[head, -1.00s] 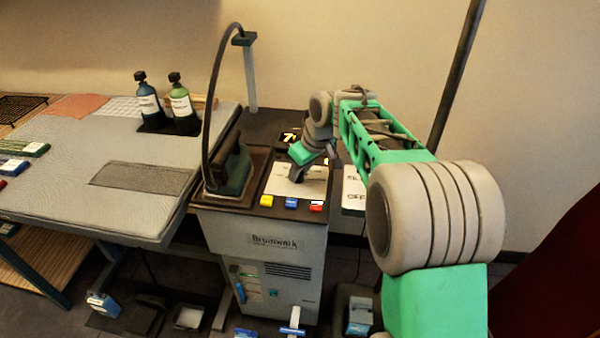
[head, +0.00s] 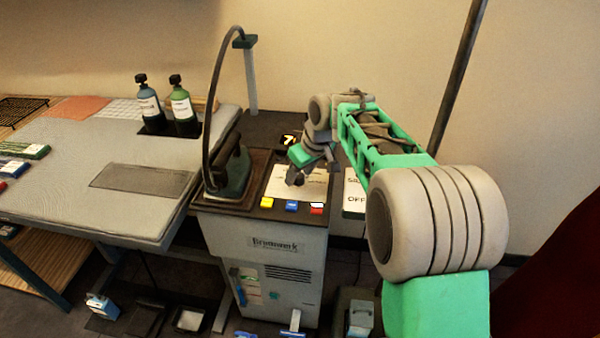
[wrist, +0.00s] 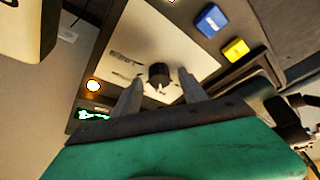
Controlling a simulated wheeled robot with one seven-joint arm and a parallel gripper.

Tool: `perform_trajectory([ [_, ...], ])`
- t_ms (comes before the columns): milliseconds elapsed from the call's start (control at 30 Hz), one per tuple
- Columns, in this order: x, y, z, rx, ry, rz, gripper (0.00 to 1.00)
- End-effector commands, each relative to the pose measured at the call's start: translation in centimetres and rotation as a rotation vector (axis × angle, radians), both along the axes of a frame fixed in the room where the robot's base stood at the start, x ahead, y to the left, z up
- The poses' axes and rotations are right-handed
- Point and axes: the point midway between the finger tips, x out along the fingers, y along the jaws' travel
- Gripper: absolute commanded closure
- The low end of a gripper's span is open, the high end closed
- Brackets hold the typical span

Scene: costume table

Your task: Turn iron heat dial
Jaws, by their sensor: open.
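The heat dial is a small black knob (wrist: 158,72) with a pale pointer mark, on the white control panel (wrist: 142,40) in the wrist view. The panel also shows in the head view (head: 312,186), on top of the grey ironing station. My gripper (head: 294,178) is over this panel, pointing down. In the wrist view its two grey fingers are apart, one on each side of the knob, with nothing held. Whether they touch the knob cannot be told.
The iron (head: 234,172) stands left of the panel, its hose arching above. Yellow (head: 267,202), blue (head: 291,206) and red (head: 316,208) buttons line the panel's front edge. A white switch label (head: 355,192) is to the right. Bottles (head: 182,105) stand on the ironing board.

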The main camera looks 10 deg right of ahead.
Motion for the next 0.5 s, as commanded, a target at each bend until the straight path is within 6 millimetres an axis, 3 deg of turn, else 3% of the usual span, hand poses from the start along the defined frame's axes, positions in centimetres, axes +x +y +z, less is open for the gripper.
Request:
perform_trajectory([
  [167,-0.1,-0.1,0.6,0.0,-0.002,0.0,0.5],
  [500,-2.3,-1.2,6.4,0.0,-0.002,0.0,0.5],
])
